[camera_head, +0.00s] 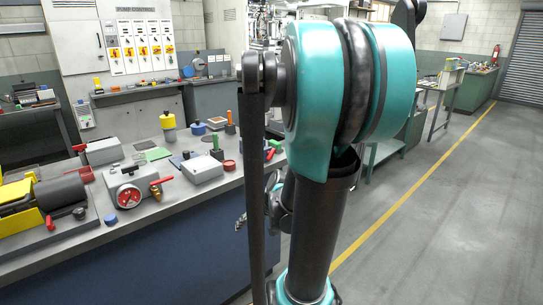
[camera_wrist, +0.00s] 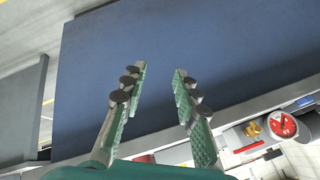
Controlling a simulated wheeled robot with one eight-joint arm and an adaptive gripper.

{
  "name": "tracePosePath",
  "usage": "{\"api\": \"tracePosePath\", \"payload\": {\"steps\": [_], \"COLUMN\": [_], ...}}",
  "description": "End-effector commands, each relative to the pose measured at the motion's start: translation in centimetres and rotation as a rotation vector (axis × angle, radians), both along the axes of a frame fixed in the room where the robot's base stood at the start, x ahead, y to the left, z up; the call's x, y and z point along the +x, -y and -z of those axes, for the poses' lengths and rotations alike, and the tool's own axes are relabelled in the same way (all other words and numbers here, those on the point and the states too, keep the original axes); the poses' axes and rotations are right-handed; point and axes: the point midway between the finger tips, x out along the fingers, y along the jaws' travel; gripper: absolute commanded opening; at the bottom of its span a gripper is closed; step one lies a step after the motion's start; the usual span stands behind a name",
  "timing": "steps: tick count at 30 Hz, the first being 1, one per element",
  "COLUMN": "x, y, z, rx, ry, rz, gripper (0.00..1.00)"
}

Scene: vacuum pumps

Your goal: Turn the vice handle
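I cannot make out a vice or its handle for certain in either view; my arm hides part of the bench in the head view. My gripper (camera_wrist: 160,70) is open and empty in the wrist view, its two fingers apart in front of the blue bench front (camera_wrist: 220,40). In the head view my arm fills the middle. A small part of what looks like my gripper shows low beside the bench, mostly hidden by the arm.
The gauge (camera_wrist: 283,125) also shows in the wrist view. Open floor (camera_head: 440,190) lies right.

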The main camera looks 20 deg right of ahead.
Motion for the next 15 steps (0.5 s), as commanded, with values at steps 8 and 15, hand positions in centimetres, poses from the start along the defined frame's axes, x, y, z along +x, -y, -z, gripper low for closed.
{"api": "tracePosePath", "payload": {"steps": [8,15], "x": [8.4,12.7], "y": [6.3,15.8], "z": [-3.2,-6.2], "rx": [0.260,0.408], "ry": [0.231,0.522], "rz": [0.080,0.163], "gripper": [0.30,0.30]}}
